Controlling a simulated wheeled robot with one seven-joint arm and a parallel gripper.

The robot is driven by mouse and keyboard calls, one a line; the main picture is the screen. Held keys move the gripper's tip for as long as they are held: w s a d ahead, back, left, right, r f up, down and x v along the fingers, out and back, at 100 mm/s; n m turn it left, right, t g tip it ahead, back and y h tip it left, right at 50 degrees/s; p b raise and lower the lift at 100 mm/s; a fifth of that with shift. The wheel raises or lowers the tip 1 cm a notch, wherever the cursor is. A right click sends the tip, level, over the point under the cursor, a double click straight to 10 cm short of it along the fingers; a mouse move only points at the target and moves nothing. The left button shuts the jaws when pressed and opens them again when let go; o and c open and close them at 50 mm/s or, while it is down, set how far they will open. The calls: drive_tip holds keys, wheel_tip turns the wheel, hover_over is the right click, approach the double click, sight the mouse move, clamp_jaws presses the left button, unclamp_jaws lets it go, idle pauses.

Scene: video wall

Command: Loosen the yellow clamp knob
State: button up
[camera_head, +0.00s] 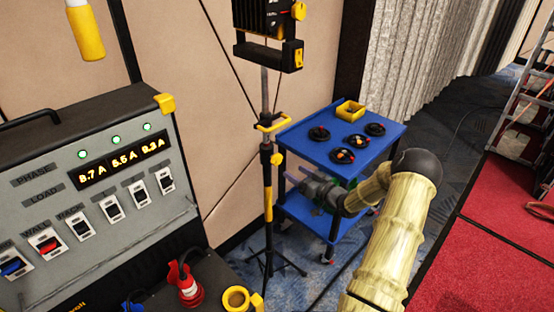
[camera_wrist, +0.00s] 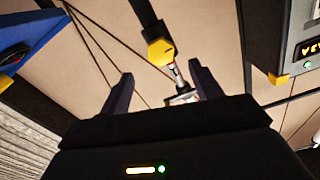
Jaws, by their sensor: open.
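A slim light stand (camera_head: 265,90) rises upright near the middle of the head view. A yellow knob (camera_head: 277,158) sits on its collar, below a yellow-handled bracket (camera_head: 270,123). In the wrist view, a yellow piece, apparently this collar knob (camera_wrist: 160,52), shows on the dark pole beyond my fingertips. A silver part of the stand runs down from it towards the right finger. My gripper (camera_head: 308,188) is right of the pole and a little below the knob, pointing left. Its two fingers (camera_wrist: 160,74) are spread and empty, apart from the knob as far as I can tell.
A grey power panel (camera_head: 100,155) fills the left. A black lamp (camera_head: 268,30) tops the stand. Red platform (camera_head: 480,250) and ladder (camera_head: 520,105) are right.

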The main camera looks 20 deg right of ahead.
sight(278, 162)
drive_tip(key=p+x, duration=0.2)
drive_tip(key=x, duration=0.8)
drive_tip(key=shift+w, duration=0.1)
drive_tip(key=shift+f, duration=0.1)
drive_tip(key=c, duration=1)
